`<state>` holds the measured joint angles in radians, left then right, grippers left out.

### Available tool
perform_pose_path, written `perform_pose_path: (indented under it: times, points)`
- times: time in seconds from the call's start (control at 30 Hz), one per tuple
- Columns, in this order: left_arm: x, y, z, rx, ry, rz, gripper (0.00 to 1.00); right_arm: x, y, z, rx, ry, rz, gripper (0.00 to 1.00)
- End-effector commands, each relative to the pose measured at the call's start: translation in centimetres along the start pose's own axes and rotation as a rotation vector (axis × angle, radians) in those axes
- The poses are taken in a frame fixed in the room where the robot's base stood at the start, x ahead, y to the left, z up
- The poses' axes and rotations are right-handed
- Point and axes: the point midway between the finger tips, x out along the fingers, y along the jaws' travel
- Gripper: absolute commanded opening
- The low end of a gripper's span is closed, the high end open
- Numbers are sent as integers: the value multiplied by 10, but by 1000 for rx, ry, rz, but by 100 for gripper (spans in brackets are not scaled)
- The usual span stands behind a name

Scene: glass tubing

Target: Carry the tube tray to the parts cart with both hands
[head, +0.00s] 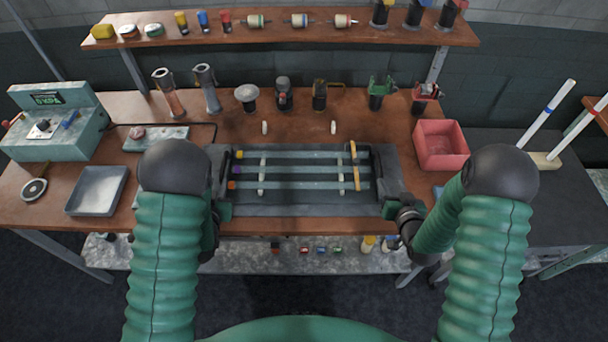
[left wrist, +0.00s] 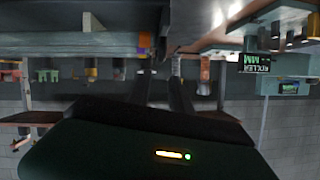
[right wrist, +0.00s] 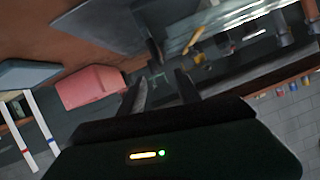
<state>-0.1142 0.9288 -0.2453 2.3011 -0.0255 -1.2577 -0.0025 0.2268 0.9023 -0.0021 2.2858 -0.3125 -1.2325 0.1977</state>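The tube tray (head: 300,209) is a dark grey tray on the wooden bench, in the middle of the head view. Three glass tubes with yellow, purple and orange ends lie across it on pale strips. My left gripper (head: 222,208) is at the tray's left end, and its fingers (left wrist: 161,92) stand apart in the left wrist view. My right gripper (head: 392,207) is at the tray's right end, and its fingers (right wrist: 158,92) also stand apart. Whether the tray's ends lie between the fingers is not clear. I cannot tell which surface is the parts cart.
A red bin (head: 441,145) stands close to the tray's right end. A grey pan (head: 97,190) and a gauge box (head: 55,122) are at the left. Clamps and holders line the back.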

Motion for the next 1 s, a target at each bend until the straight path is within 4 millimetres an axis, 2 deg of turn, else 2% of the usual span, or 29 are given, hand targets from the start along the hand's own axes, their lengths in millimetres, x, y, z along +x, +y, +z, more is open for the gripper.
perform_pose_path:
  times: [0.1,0.4,0.6,0.77,1.0]
  points:
    - [25,1,0,1,1,0,25,26,1,0,0,0,0,40]
    - [83,1,-1,1,3,0,25,84,1,0,0,3,-1,40]
    - [114,1,-1,0,2,-1,25,114,1,0,1,1,0,40]
    - [123,1,-1,-1,2,-1,25,123,1,0,1,1,0,40]
    - [123,1,-1,0,2,-1,25,123,1,0,1,1,0,40]
